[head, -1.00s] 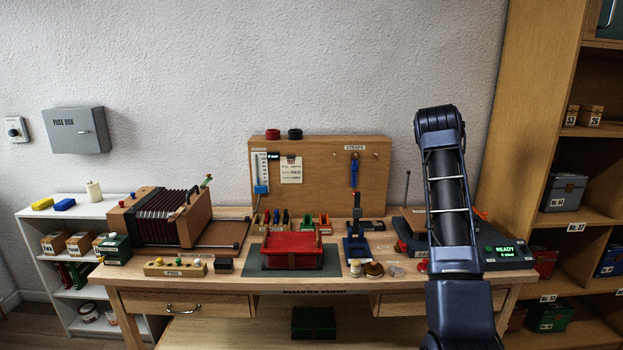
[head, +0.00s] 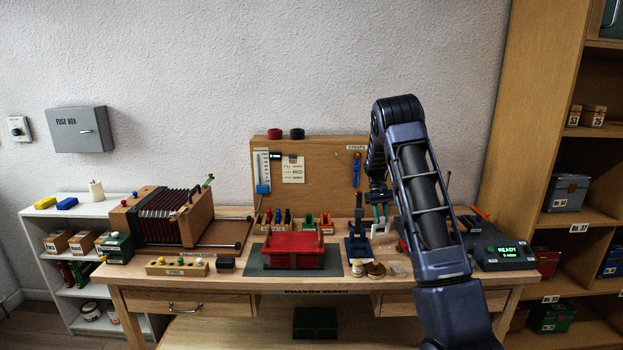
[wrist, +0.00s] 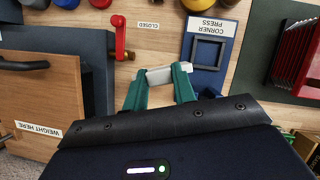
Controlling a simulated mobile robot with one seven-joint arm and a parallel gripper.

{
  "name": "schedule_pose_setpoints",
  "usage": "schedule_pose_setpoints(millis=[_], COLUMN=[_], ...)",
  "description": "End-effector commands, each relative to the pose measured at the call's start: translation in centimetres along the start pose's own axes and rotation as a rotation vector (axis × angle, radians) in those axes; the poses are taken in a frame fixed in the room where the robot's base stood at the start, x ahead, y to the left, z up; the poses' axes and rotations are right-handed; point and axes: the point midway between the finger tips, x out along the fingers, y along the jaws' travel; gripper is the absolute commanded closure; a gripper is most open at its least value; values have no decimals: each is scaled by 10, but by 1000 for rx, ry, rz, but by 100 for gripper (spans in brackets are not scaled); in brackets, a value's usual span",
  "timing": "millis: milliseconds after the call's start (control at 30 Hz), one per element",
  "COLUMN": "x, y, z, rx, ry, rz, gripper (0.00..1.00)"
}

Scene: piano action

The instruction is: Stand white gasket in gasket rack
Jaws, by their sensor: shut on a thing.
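My gripper (wrist: 162,78) has green fingers shut on a small white piece, the white gasket (wrist: 166,73), in the wrist view. In the head view my gripper (head: 381,214) hangs over the bench just right of the blue corner press (head: 358,247), with the gasket (head: 380,229) at its fingertips, small and partly unclear. A rack with several upright coloured pieces (head: 280,222) stands at the back of the bench, left of the gripper. Its label is too small to read, so I cannot tell whether it is the gasket rack.
The corner press (wrist: 207,52) is close beside the fingers in the wrist view. A red crank handle (wrist: 120,40) and a wooden device (wrist: 50,95) are on the other side.

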Motion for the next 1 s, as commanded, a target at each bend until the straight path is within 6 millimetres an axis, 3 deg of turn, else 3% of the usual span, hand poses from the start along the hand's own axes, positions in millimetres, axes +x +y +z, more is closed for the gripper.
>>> schedule_pose_setpoints(millis=[133, 267, 700, 1000], x=[-2, -24, -144, -187], y=[-13, -21, -65, -137], z=[-1, 0, 22, -23], rx=[26, 58, 223, 345], ry=[2, 5, 3, -1], rz=[-10, -24, -93, -143], gripper=[100, 100, 100, 100])
